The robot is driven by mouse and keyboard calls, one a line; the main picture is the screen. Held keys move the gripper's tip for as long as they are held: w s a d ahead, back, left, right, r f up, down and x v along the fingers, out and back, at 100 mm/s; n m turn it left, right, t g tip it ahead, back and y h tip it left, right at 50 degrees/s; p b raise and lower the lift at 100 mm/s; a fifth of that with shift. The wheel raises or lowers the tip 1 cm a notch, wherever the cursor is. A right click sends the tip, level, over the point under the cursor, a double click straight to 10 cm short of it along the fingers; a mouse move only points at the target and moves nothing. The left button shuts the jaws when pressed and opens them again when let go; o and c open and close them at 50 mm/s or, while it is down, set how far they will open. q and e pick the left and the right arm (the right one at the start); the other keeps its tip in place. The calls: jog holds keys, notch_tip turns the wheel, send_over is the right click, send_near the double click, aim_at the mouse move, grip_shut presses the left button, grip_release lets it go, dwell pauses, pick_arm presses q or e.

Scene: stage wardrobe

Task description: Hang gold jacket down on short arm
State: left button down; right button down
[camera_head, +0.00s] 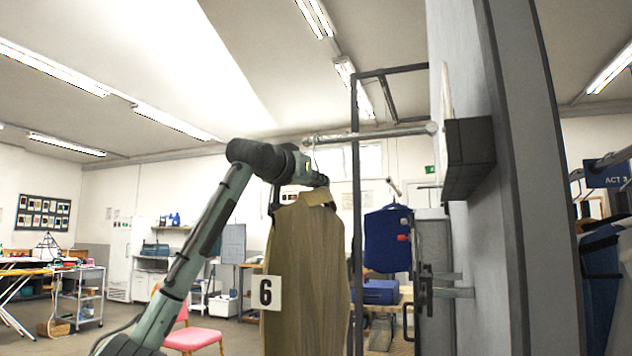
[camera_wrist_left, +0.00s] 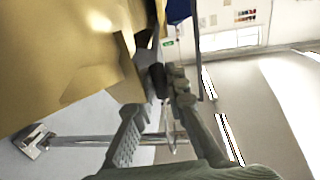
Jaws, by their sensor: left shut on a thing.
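The gold jacket (camera_head: 305,260), with a white number 6 tag, hangs upright below my left gripper (camera_head: 318,180) in the head view. It also fills the upper left of the left wrist view (camera_wrist_left: 60,60). My left gripper is shut on the jacket's hanger near the collar. A thin hanger hook (camera_head: 314,152) rises from it towards the left end of a high metal rail (camera_head: 375,133); I cannot tell whether it rests on it. A lower, shorter arm (camera_head: 395,187) carries a blue garment (camera_head: 388,240). My right gripper is not in view.
A dark upright frame (camera_head: 355,220) stands just right of the jacket. A grey wall panel (camera_head: 470,250) with a dark box (camera_head: 469,158) closes the right side. A pink chair (camera_head: 192,338) and a white trolley (camera_head: 80,295) stand on the left.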

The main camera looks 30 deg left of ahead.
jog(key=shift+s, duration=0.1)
pick_arm(q)
jog(key=c, duration=1.5)
grip_release()
jog(key=shift+o, duration=0.2)
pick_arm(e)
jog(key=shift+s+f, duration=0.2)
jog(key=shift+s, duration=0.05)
pick_arm(q)
jog(key=s, duration=0.4)
jog(key=s+d, duration=0.1)
jog(key=s, duration=0.7)
jog(key=shift+d+r, duration=0.15)
jog(key=shift+d, duration=0.15)
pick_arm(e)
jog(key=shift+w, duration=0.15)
